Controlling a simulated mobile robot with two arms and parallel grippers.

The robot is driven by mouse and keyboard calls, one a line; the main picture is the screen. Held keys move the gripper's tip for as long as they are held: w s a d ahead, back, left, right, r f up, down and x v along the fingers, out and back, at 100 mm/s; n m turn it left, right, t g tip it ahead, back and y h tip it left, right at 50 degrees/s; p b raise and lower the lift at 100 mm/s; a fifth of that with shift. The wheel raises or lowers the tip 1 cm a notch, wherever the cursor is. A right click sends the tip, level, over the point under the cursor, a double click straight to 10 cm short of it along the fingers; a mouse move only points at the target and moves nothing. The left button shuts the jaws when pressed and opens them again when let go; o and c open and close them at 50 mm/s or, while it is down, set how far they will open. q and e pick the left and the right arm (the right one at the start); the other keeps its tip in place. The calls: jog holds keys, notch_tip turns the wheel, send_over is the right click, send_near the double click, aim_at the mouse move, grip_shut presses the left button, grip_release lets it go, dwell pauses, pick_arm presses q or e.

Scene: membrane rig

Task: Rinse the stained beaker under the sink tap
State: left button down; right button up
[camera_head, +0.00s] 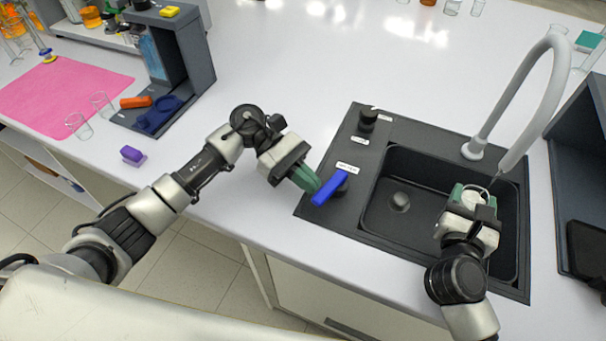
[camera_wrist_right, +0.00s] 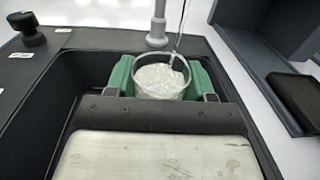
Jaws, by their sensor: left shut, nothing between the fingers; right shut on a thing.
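My right gripper (camera_head: 474,196) is shut on the beaker (camera_wrist_right: 161,82) and holds it over the right part of the black sink (camera_head: 387,222). The beaker also shows between the green fingers in the head view (camera_head: 473,199). In the right wrist view a thin stream of water falls into it, and its inside looks pale and frothy; I cannot make out a stain. The white curved tap (camera_head: 545,95) arches above it. My left gripper (camera_head: 314,186) is shut and empty, its green fingertips against or very close to the blue lever (camera_head: 330,188) on the sink's left edge.
A black knob (camera_head: 367,119) stands at the sink's back left. A dark shelf unit (camera_head: 580,180) is close to the sink's right. Two clear beakers (camera_head: 78,125), a purple block (camera_head: 132,155) and a pink mat (camera_head: 62,88) are at the left.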

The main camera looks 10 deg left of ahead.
pick_arm(q)
jog(key=shift+s, duration=0.1)
jog(key=shift+s+d, duration=0.2)
jog(key=shift+s, duration=0.05)
jog(key=shift+s+d+n+t, duration=0.15)
jog(key=shift+s+n+t, duration=0.1)
jog(key=shift+n+t, duration=0.4)
jog(key=shift+s+d+h, duration=0.2)
jog(key=shift+h, duration=0.1)
jog(key=shift+a, duration=0.1)
jog(key=shift+w+a, duration=0.1)
jog(key=shift+a, duration=0.15)
jog(key=v, duration=0.4)
jog(key=s+v, duration=0.1)
jog(key=v, duration=0.3)
jog(key=a+f+v, duration=0.1)
jog(key=v, duration=0.4)
jog(key=shift+s+a+r, duration=0.1)
jog(key=shift+s, duration=0.3)
pick_arm(e)
jog(key=shift+s, duration=0.15)
